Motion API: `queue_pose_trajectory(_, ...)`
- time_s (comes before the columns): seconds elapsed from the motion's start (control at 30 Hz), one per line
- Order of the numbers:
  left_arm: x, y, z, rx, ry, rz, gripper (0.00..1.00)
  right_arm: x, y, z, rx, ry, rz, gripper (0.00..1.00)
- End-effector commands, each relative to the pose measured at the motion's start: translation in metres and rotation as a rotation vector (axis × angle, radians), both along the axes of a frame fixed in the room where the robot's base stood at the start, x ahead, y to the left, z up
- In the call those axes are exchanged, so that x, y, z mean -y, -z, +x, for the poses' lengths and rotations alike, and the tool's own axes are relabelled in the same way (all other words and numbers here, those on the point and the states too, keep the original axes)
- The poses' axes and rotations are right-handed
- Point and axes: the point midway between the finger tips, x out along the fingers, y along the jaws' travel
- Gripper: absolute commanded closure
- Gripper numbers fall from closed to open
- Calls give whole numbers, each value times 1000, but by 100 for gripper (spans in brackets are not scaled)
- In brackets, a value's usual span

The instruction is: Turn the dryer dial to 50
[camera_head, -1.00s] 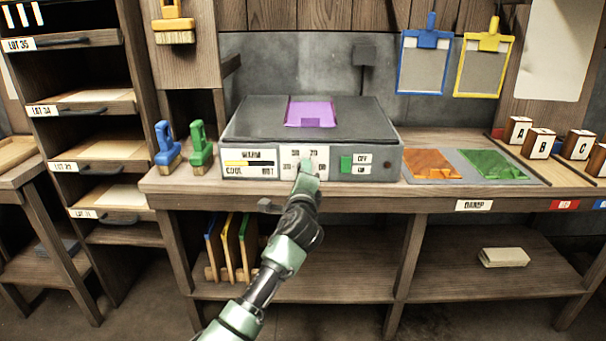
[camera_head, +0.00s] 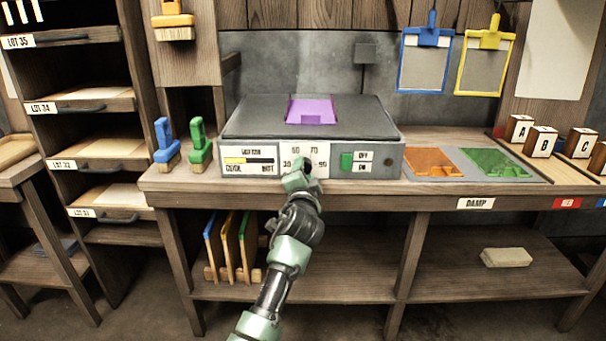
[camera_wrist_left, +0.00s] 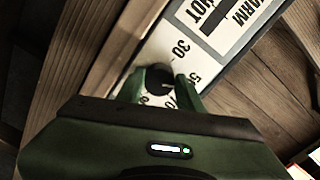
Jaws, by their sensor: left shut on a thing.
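The dryer (camera_head: 310,119) is a grey box on the bench with a purple piece lying on its lid. Its dial panel (camera_head: 312,151) is on the front face, and the head view shows numbers along its top and left. My left gripper (camera_head: 302,170) is in front of this panel and hides the dial there. In the left wrist view the dark round dial (camera_wrist_left: 158,76) sits between the fingers of my left gripper (camera_wrist_left: 160,85), which is shut on it. The numbers 30, 50 and 70 show beside it; the pointer cannot be made out. My right gripper is not in view.
A WARM gauge (camera_head: 249,162) is left. Blue (camera_head: 166,145) and green (camera_head: 199,147) brushes stand left of the dryer. Orange (camera_head: 432,162) and green (camera_head: 494,163) sheets lie right.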

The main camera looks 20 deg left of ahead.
Motion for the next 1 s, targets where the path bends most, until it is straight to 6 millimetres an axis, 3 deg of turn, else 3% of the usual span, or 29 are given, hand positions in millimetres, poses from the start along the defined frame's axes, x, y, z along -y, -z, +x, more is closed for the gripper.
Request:
queue_pose_trajectory(0.67, 0, 3, 0, 12, 0, -62, 100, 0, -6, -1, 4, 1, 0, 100)
queue_pose_trajectory(0.7, 0, 3, 0, 12, 0, -62, 58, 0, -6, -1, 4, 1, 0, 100)
queue_pose_trajectory(0.77, 0, 3, 0, 13, -1, -62, 43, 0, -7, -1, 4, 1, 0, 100)
queue_pose_trajectory(1.0, 0, 1, 0, 15, 0, -61, 43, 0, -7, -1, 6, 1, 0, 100)
